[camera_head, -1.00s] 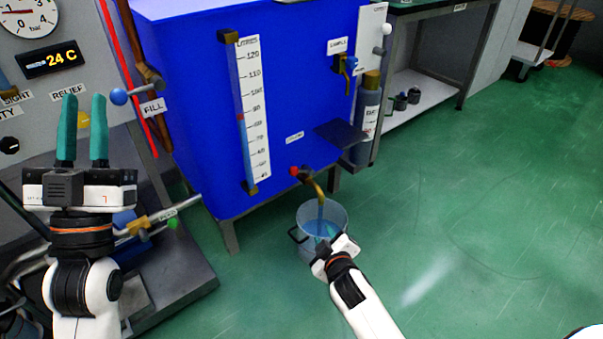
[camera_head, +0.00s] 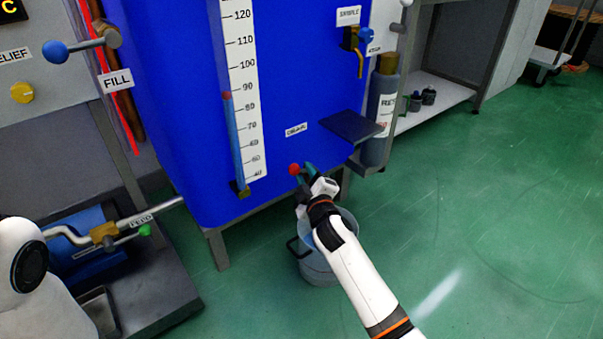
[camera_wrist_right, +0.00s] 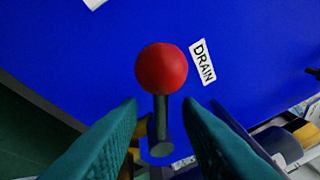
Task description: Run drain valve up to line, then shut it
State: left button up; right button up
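The drain valve shows as a red ball knob (camera_head: 294,169) on a short lever, low on the blue tank (camera_head: 290,60) by the DRAIN label (camera_head: 296,130). In the right wrist view the red knob (camera_wrist_right: 161,68) stands just beyond my open right gripper (camera_wrist_right: 160,104), its stem between the teal fingers with gaps at both sides. In the head view my right gripper (camera_head: 306,172) is at the valve, hiding its spout. A clear bucket (camera_head: 318,268) stands below, partly behind my arm. The level gauge (camera_head: 243,100) has a red mark near 90, blue below. My left gripper is out of view.
A dark shelf (camera_head: 352,127) juts from the tank right of the valve. The sample tap (camera_head: 358,42) is above it. The fill lever (camera_head: 75,47) and feed pipe (camera_head: 105,232) are at left. Green floor (camera_head: 500,220) is clear at right.

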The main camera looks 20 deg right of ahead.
jog(key=shift+w+d+b, duration=0.1)
jog(key=shift+w+b, duration=0.65)
jog(key=shift+w, duration=1.35)
jog(key=shift+c, duration=0.2)
grip_shut()
